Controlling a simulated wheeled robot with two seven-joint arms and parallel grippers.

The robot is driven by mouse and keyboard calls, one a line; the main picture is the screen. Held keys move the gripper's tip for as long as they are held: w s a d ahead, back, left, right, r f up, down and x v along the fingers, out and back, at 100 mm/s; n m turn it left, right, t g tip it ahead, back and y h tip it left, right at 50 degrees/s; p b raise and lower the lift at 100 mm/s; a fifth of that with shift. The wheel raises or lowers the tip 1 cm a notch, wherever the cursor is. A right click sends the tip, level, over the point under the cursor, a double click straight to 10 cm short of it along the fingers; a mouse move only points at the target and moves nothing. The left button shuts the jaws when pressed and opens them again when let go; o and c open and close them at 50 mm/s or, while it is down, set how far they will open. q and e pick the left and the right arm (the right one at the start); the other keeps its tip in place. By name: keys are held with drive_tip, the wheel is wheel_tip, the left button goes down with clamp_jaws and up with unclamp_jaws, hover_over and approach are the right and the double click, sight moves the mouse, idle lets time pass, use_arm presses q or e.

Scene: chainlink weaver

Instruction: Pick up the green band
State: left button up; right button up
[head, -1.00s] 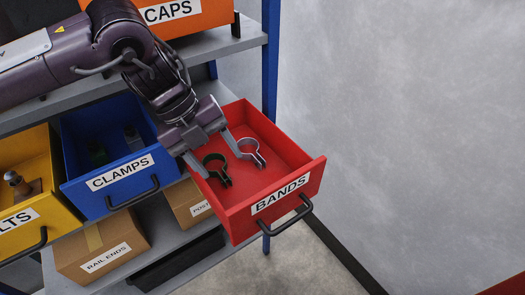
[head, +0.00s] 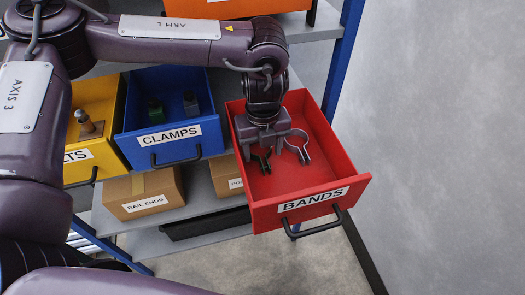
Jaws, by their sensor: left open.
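The red drawer marked BANDS (head: 342,193) is pulled out and holds two ring-shaped bands with clamp ends. The dark band, which looks dark green (head: 264,164), lies towards the drawer's left side, and much of it is hidden behind my left gripper. A silver-grey band (head: 303,153) lies just right of it. My left gripper (head: 262,156) points down into the drawer over the dark band. Its two fingers are spread apart, one on each side of that band. I cannot tell whether they touch it. My right gripper is not in view.
The blue CLAMPS drawer (head: 207,137) stands open left of the red one, with a yellow drawer (head: 100,158) further left. Cardboard boxes, one marked RAIL ENDS (head: 145,195), sit on the shelf below. A blue shelf post (head: 340,60) rises behind the red drawer's right side.

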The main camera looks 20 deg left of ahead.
use_arm(q)
drive_tip(key=shift+f, duration=0.9)
drive_tip(key=shift+c, duration=0.2)
clamp_jaws()
